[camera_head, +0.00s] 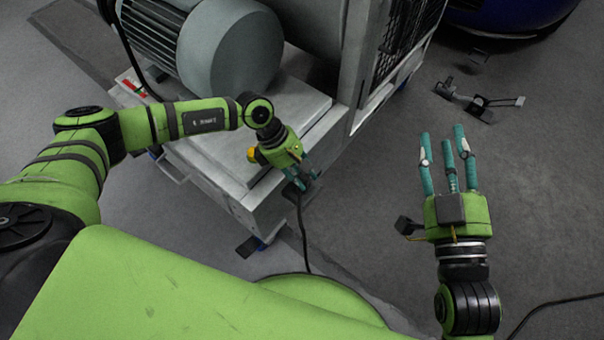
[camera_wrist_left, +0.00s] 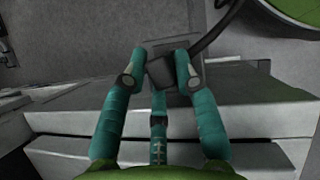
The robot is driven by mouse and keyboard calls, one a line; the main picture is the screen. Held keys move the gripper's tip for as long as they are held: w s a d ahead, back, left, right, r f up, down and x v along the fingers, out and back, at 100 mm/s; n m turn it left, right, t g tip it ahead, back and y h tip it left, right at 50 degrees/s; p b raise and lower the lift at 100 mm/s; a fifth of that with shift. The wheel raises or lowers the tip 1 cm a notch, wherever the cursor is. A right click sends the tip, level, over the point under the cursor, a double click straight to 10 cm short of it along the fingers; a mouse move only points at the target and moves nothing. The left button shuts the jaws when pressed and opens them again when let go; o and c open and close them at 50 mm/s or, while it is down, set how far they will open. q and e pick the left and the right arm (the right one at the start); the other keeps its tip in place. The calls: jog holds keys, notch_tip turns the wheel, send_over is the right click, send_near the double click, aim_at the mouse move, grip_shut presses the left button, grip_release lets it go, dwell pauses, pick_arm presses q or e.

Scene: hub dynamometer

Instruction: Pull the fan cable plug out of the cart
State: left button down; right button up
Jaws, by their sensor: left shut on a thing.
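The grey cart (camera_head: 215,188) stands at the upper left of the head view and carries a large motor. My left gripper (camera_head: 303,178) is at the cart's right side, shut on the dark fan cable plug. In the left wrist view the blocky plug (camera_wrist_left: 161,71) sits between the teal fingers of the left gripper (camera_wrist_left: 158,66). A grey plate (camera_wrist_left: 212,48) is close behind the plug; I cannot tell whether the plug is still seated. The black cable (camera_head: 303,232) hangs from it to the floor. My right gripper (camera_head: 443,150) is open and empty above the floor.
The grey motor (camera_head: 230,48) sits on the cart, beside a tall frame with a grille (camera_head: 405,40). A small dark metal fixture (camera_head: 478,102) lies on the floor at the upper right. Another black cable (camera_head: 550,303) lies at the lower right. Floor right of the cart is mostly clear.

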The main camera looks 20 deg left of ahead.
pick_arm(q)
jog(key=shift+s+d, duration=0.1)
jog(key=shift+s, duration=0.25)
jog(key=shift+s+r+p, duration=0.1)
jog(key=shift+r+p, duration=0.35)
jog(key=shift+p, duration=0.05)
jog(key=shift+r, duration=0.1)
dwell(0.4)
jog(key=shift+d+r+p, duration=0.1)
jog(key=shift+r+p, duration=0.6)
jog(key=shift+r, duration=0.15)
jog(key=shift+w+r+p, duration=0.15)
jog(key=shift+r+p, duration=0.35)
jog(key=shift+r, duration=0.2)
jog(key=shift+w+r+p, duration=0.15)
jog(key=shift+r+p, duration=0.35)
jog(key=shift+r, duration=0.15)
